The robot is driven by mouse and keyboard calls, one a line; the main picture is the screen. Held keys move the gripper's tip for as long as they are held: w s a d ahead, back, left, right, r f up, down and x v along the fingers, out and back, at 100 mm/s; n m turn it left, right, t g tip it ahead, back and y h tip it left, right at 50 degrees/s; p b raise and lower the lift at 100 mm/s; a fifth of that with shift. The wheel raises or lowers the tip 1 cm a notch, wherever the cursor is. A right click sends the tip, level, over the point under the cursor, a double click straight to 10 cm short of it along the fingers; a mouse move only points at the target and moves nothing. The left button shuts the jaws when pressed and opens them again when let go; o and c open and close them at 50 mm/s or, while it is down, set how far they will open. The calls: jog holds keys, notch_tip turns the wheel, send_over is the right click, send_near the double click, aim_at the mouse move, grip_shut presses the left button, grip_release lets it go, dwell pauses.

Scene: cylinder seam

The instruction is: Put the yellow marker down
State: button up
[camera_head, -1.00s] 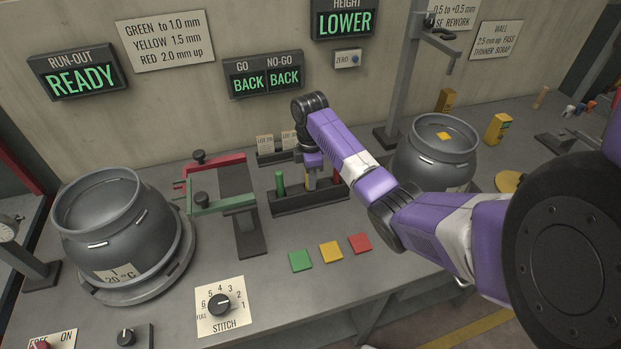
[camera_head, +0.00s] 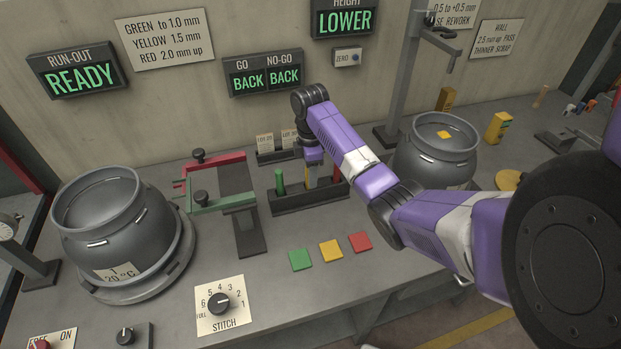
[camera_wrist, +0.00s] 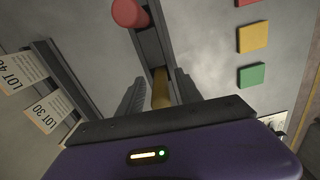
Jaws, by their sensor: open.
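The yellow marker (camera_wrist: 161,88) stands in the dark marker rack (camera_wrist: 150,45), between my gripper's fingers in the wrist view. My gripper (camera_wrist: 160,92) is open, with a finger on either side of the marker and dark gaps showing beside it. In the head view my gripper (camera_head: 313,170) is over the middle of the rack (camera_head: 300,202), and it mostly hides the marker. A green marker (camera_head: 280,182) stands at the rack's left end. A red marker (camera_wrist: 130,12) stands at the other end.
Green (camera_head: 300,260), yellow (camera_head: 330,251) and red (camera_head: 360,242) squares lie in front of the rack. Two lot cards (camera_wrist: 30,90) stand behind it. The green and red gauges (camera_head: 225,190) are close on the left. A grey vessel (camera_head: 436,150) stands to the right.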

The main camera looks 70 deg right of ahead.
notch_tip(320, 180, up, 10)
jog(key=p, duration=0.3)
jog(key=shift+r, duration=0.25)
dwell(0.4)
